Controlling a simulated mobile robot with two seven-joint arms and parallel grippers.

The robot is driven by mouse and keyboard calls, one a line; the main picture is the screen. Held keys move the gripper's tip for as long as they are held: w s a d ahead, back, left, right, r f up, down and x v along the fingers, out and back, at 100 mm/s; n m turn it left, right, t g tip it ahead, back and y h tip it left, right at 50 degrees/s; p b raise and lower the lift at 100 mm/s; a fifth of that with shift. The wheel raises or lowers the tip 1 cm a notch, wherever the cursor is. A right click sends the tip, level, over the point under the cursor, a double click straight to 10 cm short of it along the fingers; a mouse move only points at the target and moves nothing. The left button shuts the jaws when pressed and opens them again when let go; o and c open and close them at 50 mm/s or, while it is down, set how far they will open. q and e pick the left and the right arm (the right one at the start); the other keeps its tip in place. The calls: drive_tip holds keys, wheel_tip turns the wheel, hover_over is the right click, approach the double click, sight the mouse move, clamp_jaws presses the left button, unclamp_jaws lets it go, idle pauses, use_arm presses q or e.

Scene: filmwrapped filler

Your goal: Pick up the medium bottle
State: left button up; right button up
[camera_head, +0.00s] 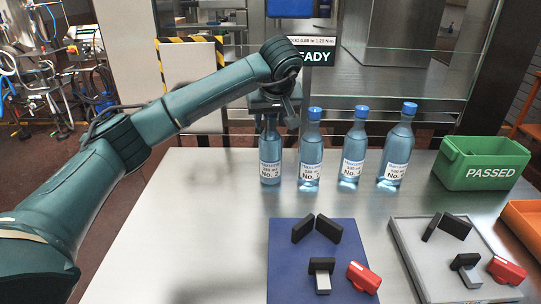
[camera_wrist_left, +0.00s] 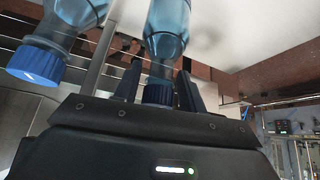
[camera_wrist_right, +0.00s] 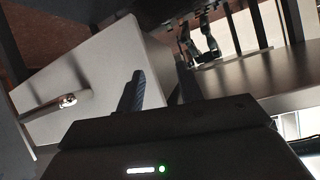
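Several clear blue-capped bottles stand in a row on the table. They are the leftmost bottle (camera_head: 271,160), the second (camera_head: 311,152), the third (camera_head: 353,158) and the rightmost (camera_head: 396,152). In the left wrist view, that bottle's neck and cap (camera_wrist_left: 158,93) are between the open fingers (camera_wrist_left: 160,88). My right gripper (camera_wrist_right: 160,92) is open and empty, away from the bottles.
A green "PASSED" bin (camera_head: 484,167) stands right of the bottles, with an orange bin (camera_head: 522,222) in front. A blue mat (camera_head: 290,260) and a grey tray (camera_head: 417,262) hold black and red parts. The left table top (camera_head: 185,225) is clear.

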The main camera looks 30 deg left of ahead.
use_arm(q)
clamp_jaws()
drive_tip(key=shift+r, duration=0.15)
idle(0.4)
